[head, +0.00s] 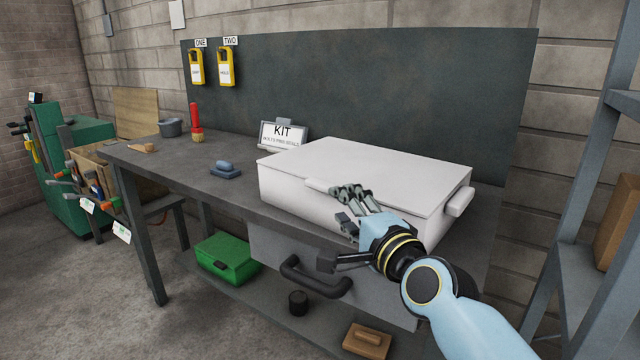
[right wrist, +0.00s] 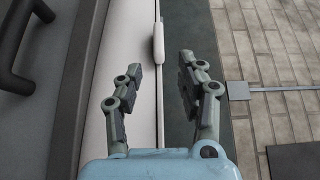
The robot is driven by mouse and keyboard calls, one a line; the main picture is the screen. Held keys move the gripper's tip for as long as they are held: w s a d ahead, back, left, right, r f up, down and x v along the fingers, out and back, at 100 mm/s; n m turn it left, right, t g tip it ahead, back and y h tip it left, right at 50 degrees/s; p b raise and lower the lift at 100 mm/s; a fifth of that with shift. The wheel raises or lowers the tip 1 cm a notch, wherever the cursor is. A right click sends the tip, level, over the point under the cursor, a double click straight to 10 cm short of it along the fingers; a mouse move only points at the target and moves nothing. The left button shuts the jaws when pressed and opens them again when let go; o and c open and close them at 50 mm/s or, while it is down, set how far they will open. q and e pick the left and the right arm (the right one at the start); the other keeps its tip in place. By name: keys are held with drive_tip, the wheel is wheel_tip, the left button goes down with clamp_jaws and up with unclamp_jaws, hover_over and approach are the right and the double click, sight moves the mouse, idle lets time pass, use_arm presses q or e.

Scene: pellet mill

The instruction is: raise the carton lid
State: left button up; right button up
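The white carton (head: 300,205) stands on the workbench with its flat lid (head: 370,165) down. A small white tab (head: 318,185) sticks out from the lid's front edge. My right gripper (head: 343,207) is at the carton's front, just right of the tab. In the right wrist view my right gripper (right wrist: 159,70) is open with nothing between its fingers. The tab (right wrist: 158,42) lies ahead, between the lines of the two fingers and apart from them. Whether a finger touches the carton I cannot tell. My left gripper is not in view.
A drawer handle (head: 315,280) sits below the bench front, close under my right arm. A white side grip (head: 460,203) sticks out at the carton's right end.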

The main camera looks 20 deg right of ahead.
sight(325, 191)
drive_tip(key=w, duration=0.6)
drive_tip(key=w+a+b, duration=0.1)
drive_tip(key=w, duration=0.2)
drive_tip(key=shift+w+f, duration=0.1)
drive_tip(key=shift+w, duration=0.05)
clamp_jaws()
